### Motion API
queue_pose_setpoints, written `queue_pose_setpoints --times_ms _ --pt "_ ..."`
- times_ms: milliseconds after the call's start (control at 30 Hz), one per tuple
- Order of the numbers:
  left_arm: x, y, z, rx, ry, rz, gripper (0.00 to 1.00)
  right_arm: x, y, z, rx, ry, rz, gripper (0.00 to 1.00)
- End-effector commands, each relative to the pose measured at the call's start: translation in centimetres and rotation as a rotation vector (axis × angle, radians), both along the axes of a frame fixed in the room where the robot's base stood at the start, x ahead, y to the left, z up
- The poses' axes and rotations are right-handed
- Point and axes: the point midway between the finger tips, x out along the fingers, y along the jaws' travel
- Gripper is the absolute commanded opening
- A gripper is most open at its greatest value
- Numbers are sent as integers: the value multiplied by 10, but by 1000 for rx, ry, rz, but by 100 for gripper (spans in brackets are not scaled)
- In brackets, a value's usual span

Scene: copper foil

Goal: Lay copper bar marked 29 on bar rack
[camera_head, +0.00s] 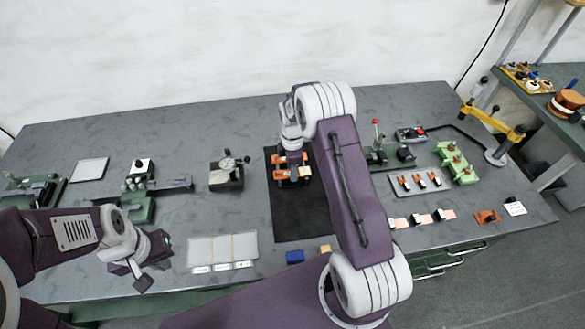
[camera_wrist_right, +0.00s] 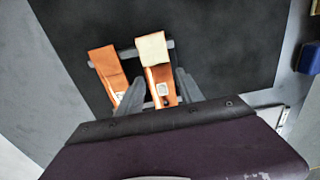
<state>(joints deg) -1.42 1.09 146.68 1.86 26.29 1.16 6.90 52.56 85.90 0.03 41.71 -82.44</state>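Two orange copper bars lie side by side on a small grey-railed rack (camera_wrist_right: 127,54) on the black mat. In the right wrist view the left bar (camera_wrist_right: 105,64) is bare apart from a small label. The right bar (camera_wrist_right: 162,77) has a label and a cream block (camera_wrist_right: 152,47) on its far end. The marks are too small to read. My right gripper (camera_wrist_right: 159,82) points down with its fingers on either side of the right bar; whether they press on it is unclear. In the head view my left gripper (camera_head: 150,263) is open and empty over the front left of the table.
The black mat (camera_head: 297,220) is clear in front of the rack. A blue block (camera_head: 295,257) and a yellow block (camera_head: 325,249) lie near the front edge. To the right are a tray (camera_head: 399,191) with orange pieces and green fixtures (camera_head: 456,161). A pale panel (camera_head: 222,249) lies left of the mat.

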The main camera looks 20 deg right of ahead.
Motion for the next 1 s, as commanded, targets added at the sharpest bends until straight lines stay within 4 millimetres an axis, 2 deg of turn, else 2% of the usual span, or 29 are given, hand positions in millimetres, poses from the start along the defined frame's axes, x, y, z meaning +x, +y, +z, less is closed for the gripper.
queue_pose_setpoints --times_ms 333,1000 --pt "0 0 2 0 0 0 0 0 0 3 0 0 0 43" --pt "0 0 27 0 0 0 0 0 0 31 0 0 0 43"
